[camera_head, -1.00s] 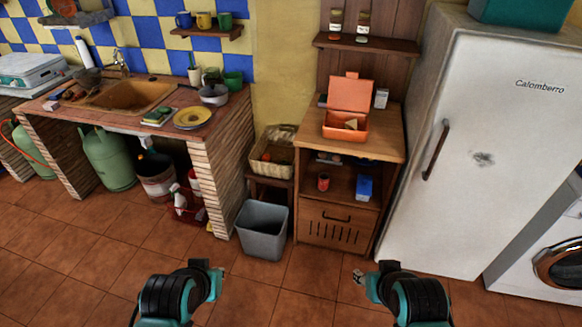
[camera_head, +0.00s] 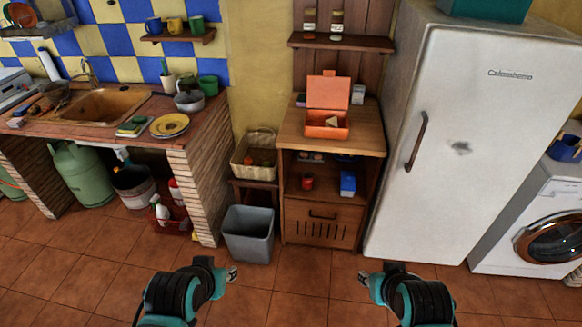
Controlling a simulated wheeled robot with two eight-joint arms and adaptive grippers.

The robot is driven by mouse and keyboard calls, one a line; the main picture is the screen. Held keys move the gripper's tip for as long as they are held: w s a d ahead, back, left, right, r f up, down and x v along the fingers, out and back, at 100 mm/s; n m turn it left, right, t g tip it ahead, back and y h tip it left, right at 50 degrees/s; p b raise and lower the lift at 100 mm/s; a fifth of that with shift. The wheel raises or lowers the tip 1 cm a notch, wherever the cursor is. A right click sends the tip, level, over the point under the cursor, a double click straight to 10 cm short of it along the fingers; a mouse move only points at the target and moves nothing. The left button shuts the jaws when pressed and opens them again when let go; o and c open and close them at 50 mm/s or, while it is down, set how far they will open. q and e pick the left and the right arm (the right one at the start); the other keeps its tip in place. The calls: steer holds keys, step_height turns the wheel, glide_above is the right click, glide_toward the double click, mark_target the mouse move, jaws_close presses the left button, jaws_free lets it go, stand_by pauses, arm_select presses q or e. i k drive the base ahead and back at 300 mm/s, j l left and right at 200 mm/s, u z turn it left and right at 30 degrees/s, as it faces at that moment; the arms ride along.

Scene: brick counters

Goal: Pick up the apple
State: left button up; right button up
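I cannot make out an apple for certain. A small orange-red round item (camera_head: 249,160) lies in the wicker basket (camera_head: 266,157) on a low stool; it is too small to identify. My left gripper (camera_head: 232,273) and my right gripper (camera_head: 364,281) are held low over the tiled floor, well in front of the furniture and apart from everything. Their fingers are too small to show whether they are open or shut. I see nothing held in either.
A grey bin (camera_head: 248,234) stands on the floor before the stool. A wooden cabinet (camera_head: 331,212) carries an open orange lunch box (camera_head: 327,121). A white fridge (camera_head: 440,140) stands to the right and a brick sink counter (camera_head: 193,172) to the left. The front floor is clear.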

mark_target(267, 165)
steer(key=i+j+z, duration=0.25)
steer(key=z, duration=0.25)
steer(key=i+j+z, duration=0.25)
steer(key=z, duration=0.25)
steer(key=i+j, duration=0.15)
steer(key=j, duration=0.2)
steer(key=i+j+z, duration=0.1)
steer(key=j, duration=0.3)
steer(key=i+j, duration=0.15)
steer(key=j, duration=0.2)
steer(key=i+j+z, duration=0.1)
steer(key=j, duration=0.25)
steer(key=i+j, duration=0.1)
steer(key=j, duration=0.3)
steer(key=i+z, duration=0.05)
